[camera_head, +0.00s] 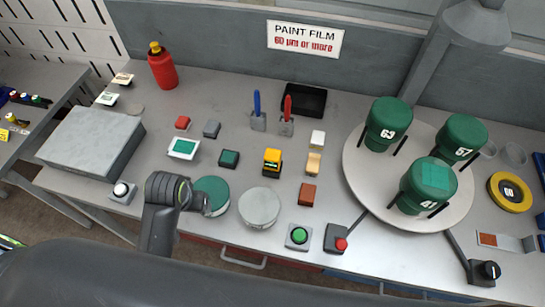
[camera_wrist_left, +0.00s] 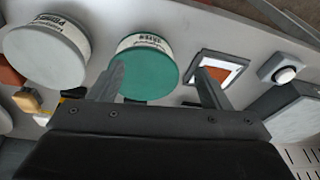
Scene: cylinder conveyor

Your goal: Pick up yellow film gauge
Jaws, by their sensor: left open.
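The yellow film gauge (camera_head: 272,161) is a small upright yellow and black block. It stands on the grey bench near its middle, behind the round grey-white tin. In the left wrist view a small yellow patch (camera_wrist_left: 74,92), likely the gauge, shows beside one finger, mostly hidden by my gripper. My left gripper (camera_wrist_left: 158,88) is open, with nothing between its fingers; the green-topped tin (camera_wrist_left: 148,72) lies beyond them. In the head view my left arm reaches over the front edge left of the green tin (camera_head: 212,195), to the left and front of the gauge. My right gripper is not seen.
A grey-white tin (camera_head: 259,207) stands in front of the gauge. A green block (camera_head: 229,159) is left of it; tan (camera_head: 313,163) and brown (camera_head: 308,194) blocks are right. A round turntable (camera_head: 372,197) carries green canisters. A red bottle (camera_head: 162,67) stands at back left.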

